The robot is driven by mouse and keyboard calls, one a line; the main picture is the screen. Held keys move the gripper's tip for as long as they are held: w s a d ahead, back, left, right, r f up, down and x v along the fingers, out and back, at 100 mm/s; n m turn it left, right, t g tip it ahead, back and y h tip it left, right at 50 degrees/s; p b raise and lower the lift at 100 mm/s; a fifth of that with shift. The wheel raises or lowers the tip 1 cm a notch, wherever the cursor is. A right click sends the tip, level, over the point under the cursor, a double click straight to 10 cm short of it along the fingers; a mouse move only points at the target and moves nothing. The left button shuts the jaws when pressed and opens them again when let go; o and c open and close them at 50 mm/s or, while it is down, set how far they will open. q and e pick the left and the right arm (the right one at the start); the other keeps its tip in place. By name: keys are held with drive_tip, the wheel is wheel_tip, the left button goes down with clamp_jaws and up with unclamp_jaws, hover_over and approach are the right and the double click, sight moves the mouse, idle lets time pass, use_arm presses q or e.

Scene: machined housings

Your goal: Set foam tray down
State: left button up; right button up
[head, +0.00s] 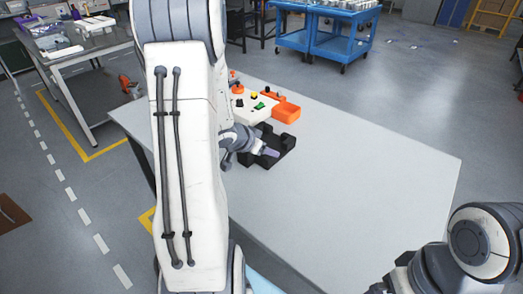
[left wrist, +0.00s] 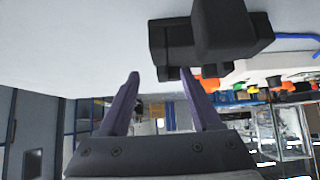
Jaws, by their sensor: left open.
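The black foam tray (head: 287,143) sits on the light grey table, with raised blocks on it. My left arm covers part of the view to its left. My left gripper (head: 268,152) is at the tray's near side in the head view. In the left wrist view, which looks upside down, the two purple fingers (left wrist: 160,75) are apart with nothing between them. The tray (left wrist: 205,35) shows there beyond the fingertips, to the upper right. I cannot tell whether a finger touches it. My right arm enters at the lower right of the head view, its gripper out of frame.
The grey table (head: 350,185) is clear to the right of and in front of the tray. Blue carts (head: 340,40) stand on the floor beyond.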

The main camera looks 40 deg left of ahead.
use_arm(q)
drive_tip(key=b+x, duration=0.1)
drive_tip(key=x, duration=0.4)
drive_tip(key=shift+w+f, duration=0.1)
drive_tip(key=shift+f, duration=0.1)
clamp_jaws()
